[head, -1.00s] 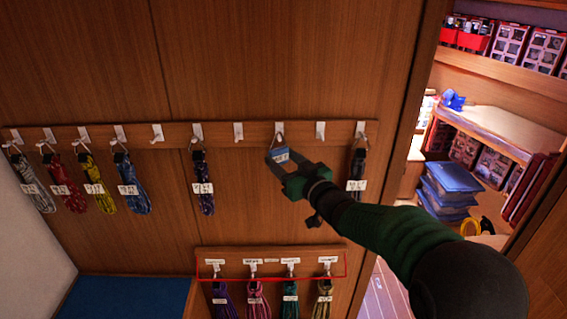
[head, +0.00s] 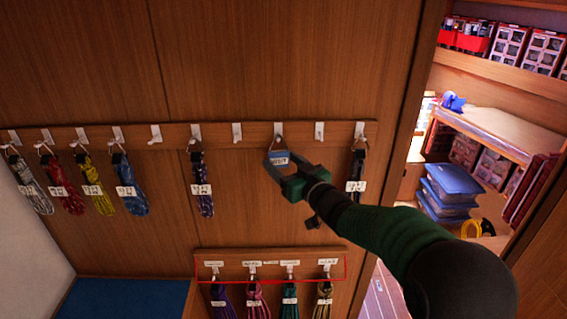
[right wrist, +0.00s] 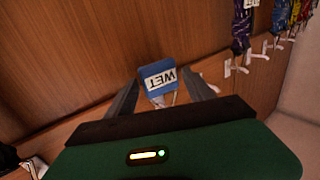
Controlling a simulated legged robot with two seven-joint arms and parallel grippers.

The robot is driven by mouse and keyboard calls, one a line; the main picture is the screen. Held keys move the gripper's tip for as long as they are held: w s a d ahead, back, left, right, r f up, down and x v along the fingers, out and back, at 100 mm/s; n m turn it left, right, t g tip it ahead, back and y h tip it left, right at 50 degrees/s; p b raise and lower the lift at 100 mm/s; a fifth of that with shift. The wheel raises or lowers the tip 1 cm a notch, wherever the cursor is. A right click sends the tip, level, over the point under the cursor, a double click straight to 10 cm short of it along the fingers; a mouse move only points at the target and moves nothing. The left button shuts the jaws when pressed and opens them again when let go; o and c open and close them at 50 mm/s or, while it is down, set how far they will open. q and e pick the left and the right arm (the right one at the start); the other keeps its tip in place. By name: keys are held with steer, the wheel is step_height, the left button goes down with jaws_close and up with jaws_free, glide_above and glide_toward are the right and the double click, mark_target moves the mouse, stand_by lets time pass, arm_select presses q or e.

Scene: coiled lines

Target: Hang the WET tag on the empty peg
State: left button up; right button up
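The WET tag (head: 279,160) is a blue tag with a white label and a thin cord loop. In the head view it hangs below a white peg (head: 279,130) on the upper rail, its cord reaching up to that peg. My right gripper (head: 291,167) is at the tag from the lower right. In the right wrist view the tag (right wrist: 160,78) shows its lettering upside down between the spread fingers (right wrist: 163,80), which look open beside its edges. Whether a finger touches it is hard to tell. My left gripper is not in view.
The upper rail (head: 218,134) carries several coiled lines with white labels, and bare pegs (head: 237,131) (head: 319,130) flank the tag's peg. A dark coil (head: 356,168) hangs close right of my gripper. A lower rail (head: 225,272) outlined in red holds more coils.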

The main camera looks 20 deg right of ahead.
steer(key=shift+o, duration=0.9)
steer(key=shift+s, duration=0.1)
steer(key=b+v, duration=0.5)
steer(key=v, duration=1.2)
step_height(320, 180, down, 22)
steer(key=s+d+m+g+h+b, duration=0.1)
steer(key=m+g+h+b, duration=0.2)
steer(key=g+h, duration=0.25)
steer(key=s+a+f+g+b, duration=0.1)
steer(key=s+a+f+g, duration=0.1)
steer(key=s+f, duration=0.3)
steer(key=s+a+f+g+b, duration=0.1)
steer(key=s+a+f+g, duration=0.1)
steer(key=s+f+g, duration=0.2)
steer(key=s+a+f+g+y+b, duration=0.1)
steer(key=s+a+f+g, duration=0.1)
steer(key=s+f, duration=0.5)
steer(key=shift+s+a+f+g, duration=0.15)
steer(key=shift+a+f+g, duration=0.15)
steer(key=shift+f+g, duration=0.3)
